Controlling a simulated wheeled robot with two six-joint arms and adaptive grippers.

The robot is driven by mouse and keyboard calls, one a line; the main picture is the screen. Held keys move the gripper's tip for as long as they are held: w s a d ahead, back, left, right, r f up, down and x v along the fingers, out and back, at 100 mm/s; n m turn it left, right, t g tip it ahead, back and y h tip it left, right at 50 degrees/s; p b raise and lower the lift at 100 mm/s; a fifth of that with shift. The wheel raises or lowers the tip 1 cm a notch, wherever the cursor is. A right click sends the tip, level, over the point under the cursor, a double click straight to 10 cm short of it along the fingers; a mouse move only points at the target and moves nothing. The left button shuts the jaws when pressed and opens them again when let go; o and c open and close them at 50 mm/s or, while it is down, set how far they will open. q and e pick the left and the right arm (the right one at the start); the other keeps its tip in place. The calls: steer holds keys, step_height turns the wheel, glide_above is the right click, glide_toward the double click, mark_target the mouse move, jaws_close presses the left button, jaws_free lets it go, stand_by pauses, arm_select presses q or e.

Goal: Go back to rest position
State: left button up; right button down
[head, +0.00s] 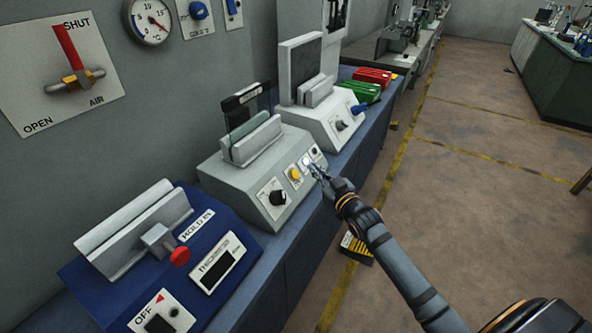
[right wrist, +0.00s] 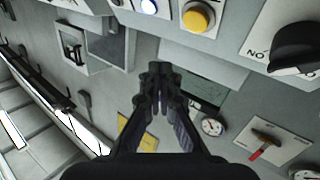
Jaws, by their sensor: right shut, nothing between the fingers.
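My right gripper (head: 318,172) is at the front panel of the middle grey machine (head: 235,178) in the head view, close to its lit white button (head: 306,161). In the right wrist view the right gripper (right wrist: 160,70) is shut with nothing between its fingers. The lit button (right wrist: 148,6) and a yellow button (right wrist: 197,17) show just beyond the fingertips there. I cannot tell from the frames whether the fingers touch the panel. My left gripper is in neither view.
A blue machine (head: 215,250) with a red knob stands at the left of the blue bench, and another white machine (head: 322,125) stands behind the middle one. Red and green boxes (head: 372,76) lie farther back. The floor (head: 480,185) to the right is mostly clear.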

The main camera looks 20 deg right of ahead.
steer(key=shift+f, duration=0.1)
steer(key=s+a+f+g+h, duration=0.1)
steer(key=s+a+f+g, duration=0.2)
steer(key=s+f+g, duration=0.5)
steer(key=s+a+f+m+g+h, duration=0.1)
steer(key=s+f+g, duration=0.25)
steer(key=s, duration=0.65)
steer(key=s+f+m+g, duration=0.15)
steer(key=s+f, duration=0.25)
steer(key=s, duration=0.6)
steer(key=s+d+f+g, duration=0.1)
steer(key=s+f, duration=0.1)
steer(key=f, duration=1.2)
steer(key=s+d+f+g, duration=0.1)
steer(key=s+f, duration=0.1)
steer(key=f, duration=1.1)
steer(key=s+d+f+g, duration=0.1)
steer(key=s+f, duration=1.4)
steer(key=s, duration=0.2)
steer(key=shift+s+d+f, duration=0.2)
steer(key=shift+s+d, duration=0.05)
steer(key=shift+s, duration=0.1)
